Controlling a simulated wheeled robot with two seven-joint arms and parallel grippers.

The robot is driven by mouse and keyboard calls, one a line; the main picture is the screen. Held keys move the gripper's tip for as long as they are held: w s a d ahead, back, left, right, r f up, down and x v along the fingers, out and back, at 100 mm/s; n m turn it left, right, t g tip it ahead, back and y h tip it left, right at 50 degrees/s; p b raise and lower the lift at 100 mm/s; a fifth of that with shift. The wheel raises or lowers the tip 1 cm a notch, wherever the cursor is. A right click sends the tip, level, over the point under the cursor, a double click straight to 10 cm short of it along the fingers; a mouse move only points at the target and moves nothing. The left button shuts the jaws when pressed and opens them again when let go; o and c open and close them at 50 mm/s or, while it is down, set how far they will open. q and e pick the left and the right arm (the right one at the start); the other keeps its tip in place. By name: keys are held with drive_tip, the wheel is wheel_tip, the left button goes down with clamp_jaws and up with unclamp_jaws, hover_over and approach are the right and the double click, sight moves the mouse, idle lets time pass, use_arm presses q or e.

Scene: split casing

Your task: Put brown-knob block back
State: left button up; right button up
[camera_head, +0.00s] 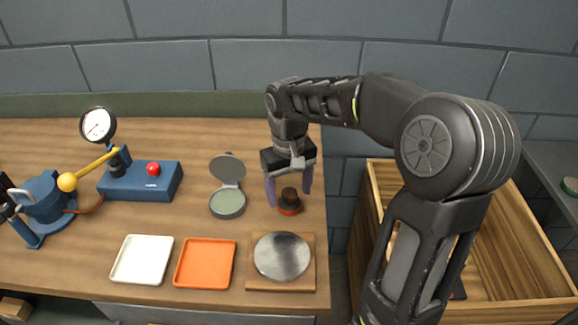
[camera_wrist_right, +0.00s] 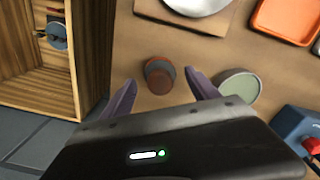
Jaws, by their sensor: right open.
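The brown-knob block (camera_head: 289,202) stands upright on the wooden table near its right edge. It has a dark brown knob on a reddish-brown round base, and it also shows in the right wrist view (camera_wrist_right: 158,77). My right gripper (camera_head: 289,193) is open above it, with one purple finger on each side of the knob. In the wrist view the two fingertips (camera_wrist_right: 160,80) are apart, and the block lies between and just beyond them. I see no clear contact. A dark part at the left edge of the head view may be my left gripper (camera_head: 8,205); its jaws are unclear.
A round pot with its lid open (camera_head: 227,203) stands left of the block. A metal disc on a board (camera_head: 281,256), an orange tray (camera_head: 205,263) and a white tray (camera_head: 142,260) lie in front. A blue gauge device (camera_head: 140,180) stands left. A wooden crate (camera_head: 535,260) is right.

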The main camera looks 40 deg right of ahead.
sight(289, 193)
wheel_tip(289, 193, up, 10)
idle(0.3)
drive_tip(key=shift+f, duration=0.15)
drive_tip(key=shift+c, duration=0.2)
idle(1.1)
